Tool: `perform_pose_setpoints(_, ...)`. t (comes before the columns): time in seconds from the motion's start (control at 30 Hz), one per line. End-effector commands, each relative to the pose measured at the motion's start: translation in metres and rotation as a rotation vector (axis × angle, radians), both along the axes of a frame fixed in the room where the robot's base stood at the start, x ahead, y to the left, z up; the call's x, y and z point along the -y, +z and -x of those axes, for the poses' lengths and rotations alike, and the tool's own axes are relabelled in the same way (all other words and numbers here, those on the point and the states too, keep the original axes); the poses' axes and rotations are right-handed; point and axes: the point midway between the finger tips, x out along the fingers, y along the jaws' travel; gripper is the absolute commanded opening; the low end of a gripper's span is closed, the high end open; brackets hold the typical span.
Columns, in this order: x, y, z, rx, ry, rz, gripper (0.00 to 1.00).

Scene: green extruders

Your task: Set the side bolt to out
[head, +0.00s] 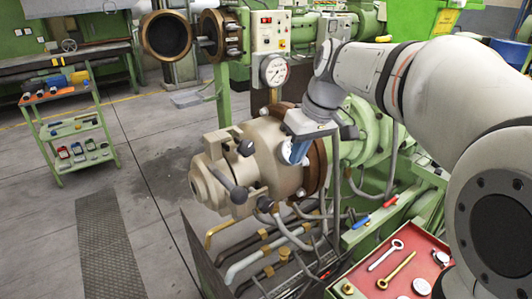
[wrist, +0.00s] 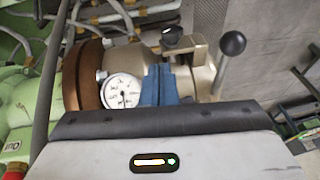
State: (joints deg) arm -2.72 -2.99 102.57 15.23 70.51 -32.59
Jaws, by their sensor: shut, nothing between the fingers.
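The beige extruder head (head: 262,165) has a brown flange (head: 318,165) behind it. A lever with a dark ball end (head: 239,194) and a black knob (head: 246,147) sit on its front part. In the wrist view I see a ball-ended lever (wrist: 232,43) and a black knob (wrist: 172,38) by a beige bracket. I cannot tell for sure which part is the side bolt, nor its setting. My gripper (head: 294,153) is over the upper side of the head, near the flange. Its blue fingers (wrist: 158,84) are together and empty, and hide part of the beige body.
A round dial gauge (wrist: 122,91) is beside my fingers. Hoses and pipes (head: 265,245) run below the head. A red tray with tools (head: 390,262) is at the lower right. A green cart (head: 75,125) stands at the left. The floor between is clear.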

Motion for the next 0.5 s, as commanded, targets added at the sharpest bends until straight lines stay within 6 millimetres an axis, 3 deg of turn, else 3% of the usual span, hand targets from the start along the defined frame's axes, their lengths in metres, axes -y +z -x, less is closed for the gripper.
perform_pose_setpoints(0.03,-0.005,0.01,-0.008,0.003,0.028,-0.008,0.0)
perform_pose_setpoints(0.17,-0.011,0.013,-0.016,0.008,0.065,-0.018,0.0)
perform_pose_setpoints(0.27,-0.015,0.003,-0.018,0.007,0.069,-0.02,0.0)
perform_pose_setpoints(0.5,-0.029,-0.043,-0.025,0.004,0.068,-0.018,0.0)
